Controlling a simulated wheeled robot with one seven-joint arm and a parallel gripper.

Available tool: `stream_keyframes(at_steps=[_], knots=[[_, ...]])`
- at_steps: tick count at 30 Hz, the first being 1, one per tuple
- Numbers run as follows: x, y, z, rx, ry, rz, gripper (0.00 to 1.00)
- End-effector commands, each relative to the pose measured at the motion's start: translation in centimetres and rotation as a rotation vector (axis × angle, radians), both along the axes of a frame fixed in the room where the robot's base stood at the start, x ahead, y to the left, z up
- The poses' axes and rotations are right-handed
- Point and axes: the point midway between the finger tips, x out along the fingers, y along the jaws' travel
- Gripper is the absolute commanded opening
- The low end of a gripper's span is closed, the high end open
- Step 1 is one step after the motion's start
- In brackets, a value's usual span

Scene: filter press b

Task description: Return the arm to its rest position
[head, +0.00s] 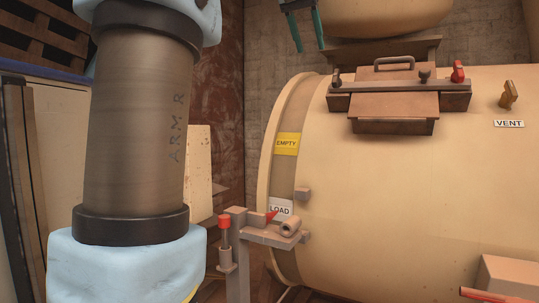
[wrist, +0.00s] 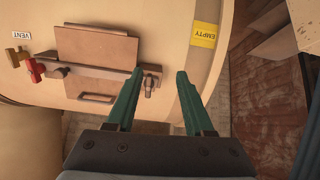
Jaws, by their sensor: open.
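My gripper (head: 309,48) shows at the top of the head view, with two green fingers pointing down and spread apart. It hangs above and to the left of the hatch (head: 393,112) on the cream drum. In the wrist view my gripper (wrist: 160,72) is open with nothing between its fingers. The left finger there overlaps the end of the hatch rail in the picture; I cannot tell how close they are. A large link of my arm (head: 140,120) fills the left of the head view.
The cream drum (head: 420,190) takes up the right side, with a yellow EMPTY label (head: 287,143), a LOAD label (head: 281,208) and a VENT handle (head: 509,95). A grey stand (head: 237,250) with a red knob (head: 224,221) stands before it. A cream vessel (head: 385,15) hangs above.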

Motion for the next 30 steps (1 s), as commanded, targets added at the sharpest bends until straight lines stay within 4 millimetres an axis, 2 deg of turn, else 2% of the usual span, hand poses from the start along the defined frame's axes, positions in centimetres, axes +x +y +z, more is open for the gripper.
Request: stream_keyframes(at_steps=[5,8,11,14,17,18,22,24,26,27,30], knots=[[1.3,0.6,-3.3,0.013,0.037,0.025,0.53],[2.2,1.1,-6.0,0.023,0.065,0.045,0.53],[3.1,1.8,-9.3,0.037,0.099,0.067,0.53],[3.7,2.7,-13.5,0.052,0.14,0.094,0.53],[4.0,4.2,-19.2,0.074,0.196,0.128,0.53],[3.8,4.9,-21.9,0.082,0.222,0.143,0.53],[2.1,7.6,-30.8,0.116,0.308,0.194,0.53],[0.4,9.1,-35.4,0.132,0.354,0.217,0.53],[-1.5,10.4,-39.1,0.145,0.393,0.237,0.53],[-2.9,11.3,-41.5,0.154,0.42,0.249,0.53],[-6.9,13.2,-46.7,0.173,0.48,0.275,0.53]])
